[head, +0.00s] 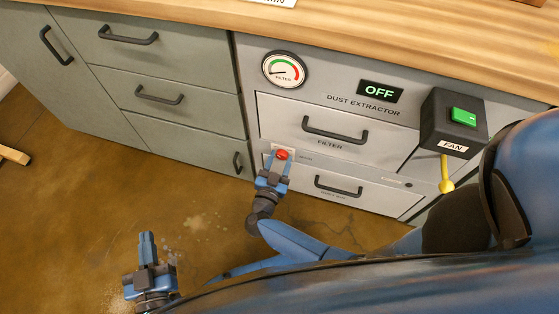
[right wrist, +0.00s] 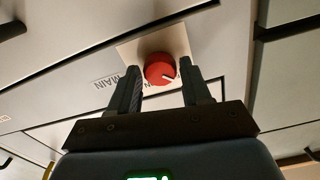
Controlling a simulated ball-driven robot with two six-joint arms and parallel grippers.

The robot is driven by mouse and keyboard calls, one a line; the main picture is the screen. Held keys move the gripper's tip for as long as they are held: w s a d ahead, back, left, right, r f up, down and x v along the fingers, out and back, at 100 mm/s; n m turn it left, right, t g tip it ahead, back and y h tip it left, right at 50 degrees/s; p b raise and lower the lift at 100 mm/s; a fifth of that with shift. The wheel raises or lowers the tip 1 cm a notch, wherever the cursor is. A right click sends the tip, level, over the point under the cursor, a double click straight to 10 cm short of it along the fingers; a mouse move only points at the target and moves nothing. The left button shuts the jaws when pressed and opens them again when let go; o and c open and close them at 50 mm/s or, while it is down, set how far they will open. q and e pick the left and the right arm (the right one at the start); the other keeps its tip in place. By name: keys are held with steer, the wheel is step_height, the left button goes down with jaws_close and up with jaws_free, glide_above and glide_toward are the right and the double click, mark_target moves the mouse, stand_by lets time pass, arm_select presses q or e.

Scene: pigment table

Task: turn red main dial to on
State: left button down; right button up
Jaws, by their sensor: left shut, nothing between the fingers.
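The red main dial (head: 282,155) sits on a small light plate on the dust extractor's front, left of the lower drawer handle. It also shows in the right wrist view (right wrist: 160,69), with a white pointer mark and the printed word MAIN beside its plate. My right gripper (head: 277,166) is open at the dial. Its fingers stand on either side of the dial with visible gaps; contact cannot be seen. My left gripper (head: 147,240) is shut and empty, low over the floor at the left. The display (head: 380,91) above reads OFF.
A round filter gauge (head: 284,70) is at the upper left of the panel. Drawer handles (head: 335,130) stick out near the dial.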

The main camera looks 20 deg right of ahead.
steer(key=c, duration=0.7)
steer(key=shift+o, duration=0.2)
steer(key=shift+m, duration=1.5)
steer(key=m, duration=0.3)
steer(key=shift+m, duration=0.4)
steer(key=m+b, duration=0.1)
steer(key=m, duration=0.4)
steer(key=shift+f, duration=0.1)
steer(key=m+b, duration=0.2)
steer(key=m, duration=0.4)
